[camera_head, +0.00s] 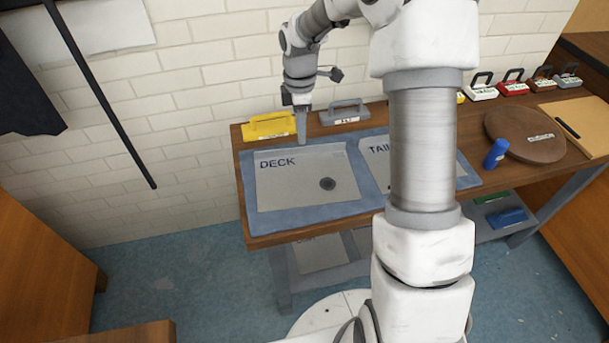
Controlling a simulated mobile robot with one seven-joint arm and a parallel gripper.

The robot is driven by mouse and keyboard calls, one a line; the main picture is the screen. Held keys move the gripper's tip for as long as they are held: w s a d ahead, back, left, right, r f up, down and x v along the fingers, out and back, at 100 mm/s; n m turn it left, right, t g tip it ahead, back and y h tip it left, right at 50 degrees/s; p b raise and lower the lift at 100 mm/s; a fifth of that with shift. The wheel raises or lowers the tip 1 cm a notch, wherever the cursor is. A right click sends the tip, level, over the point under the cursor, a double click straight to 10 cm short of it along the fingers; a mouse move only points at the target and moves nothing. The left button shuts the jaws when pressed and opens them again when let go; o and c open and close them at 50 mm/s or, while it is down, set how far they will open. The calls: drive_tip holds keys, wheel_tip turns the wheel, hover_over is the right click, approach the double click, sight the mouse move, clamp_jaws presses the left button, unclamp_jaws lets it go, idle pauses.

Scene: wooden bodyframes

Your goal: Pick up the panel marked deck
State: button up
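The grey panel marked DECK (300,188) lies flat on a blue mat (247,190) at the left end of the wooden bench. It has a dark round spot near its lower right. My gripper (303,138) points down above the bench, at or just behind the panel's back edge. Its fingers look narrow and close together, and I cannot tell whether they touch anything. A second grey panel marked "TAI..." (375,165) lies to the right, partly hidden by my arm.
A yellow handled case (268,127) and a grey one (345,112) stand along the wall. A blue cylinder (496,153), a round brown board (530,140) and several more handled cases are at the right. A shelf (340,272) sits below the bench.

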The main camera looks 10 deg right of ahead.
sight(305, 175)
drive_tip(key=f, duration=0.2)
drive_tip(key=f+b, duration=0.1)
drive_tip(key=f, duration=0.2)
drive_tip(key=shift+s+a+f, duration=0.1)
drive_tip(key=shift+s+f, duration=0.1)
drive_tip(key=shift+f, duration=0.15)
clamp_jaws()
drive_tip(key=shift+r, duration=0.1)
idle(1.1)
